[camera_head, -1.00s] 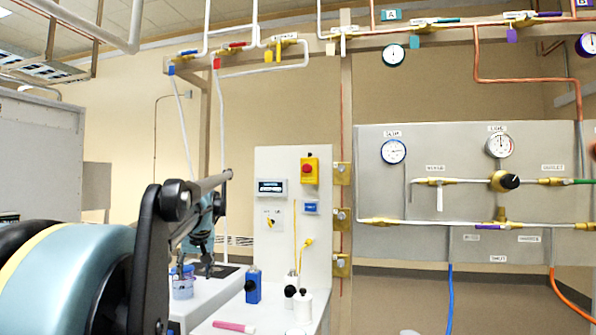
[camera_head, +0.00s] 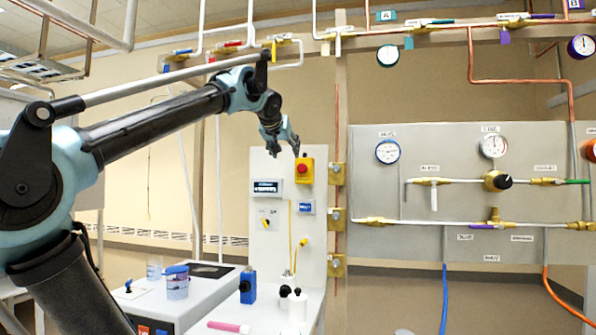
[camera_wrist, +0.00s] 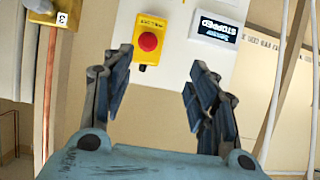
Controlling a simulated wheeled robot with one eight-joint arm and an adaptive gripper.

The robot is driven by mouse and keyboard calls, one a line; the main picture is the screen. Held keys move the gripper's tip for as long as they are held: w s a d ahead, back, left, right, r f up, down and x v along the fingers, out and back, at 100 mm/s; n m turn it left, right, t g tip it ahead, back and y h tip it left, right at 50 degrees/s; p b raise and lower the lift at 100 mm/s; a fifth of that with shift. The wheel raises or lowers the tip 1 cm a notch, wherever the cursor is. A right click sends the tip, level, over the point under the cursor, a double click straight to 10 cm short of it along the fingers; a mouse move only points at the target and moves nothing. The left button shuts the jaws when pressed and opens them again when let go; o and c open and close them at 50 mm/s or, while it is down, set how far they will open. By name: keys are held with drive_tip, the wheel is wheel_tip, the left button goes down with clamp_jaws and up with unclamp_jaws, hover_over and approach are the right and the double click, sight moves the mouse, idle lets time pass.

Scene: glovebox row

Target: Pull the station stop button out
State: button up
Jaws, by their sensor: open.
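The stop button is a red mushroom knob (camera_head: 302,169) on a yellow box (camera_head: 307,178) near the top of a white upright panel. In the wrist view the red knob (camera_wrist: 148,41) lies up and left of centre, with its yellow box (camera_wrist: 150,22) around it. My gripper (camera_head: 285,150) is up beside the box, to its left in the head view. In the wrist view my gripper (camera_wrist: 160,80) has its two fingers spread wide and nothing between them. The red knob shows beyond the left fingertip, apart from it.
A display (camera_wrist: 217,30) reading "STOPPED" is beside the yellow box. Below on the panel are a yellow switch (camera_head: 265,222) and yellow cable. A blue bottle (camera_head: 248,285) and white containers stand on the bench. Brass valves and pipes run along the right.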

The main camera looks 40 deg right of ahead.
sight(301, 167)
drive_tip(key=x, duration=0.5)
drive_tip(key=d+x, duration=0.1)
drive_tip(key=x, duration=0.5)
drive_tip(key=s+r+x, duration=0.1)
drive_tip(key=x, duration=0.5)
drive_tip(key=shift+s+d, duration=0.1)
drive_tip(key=shift+d, duration=0.2)
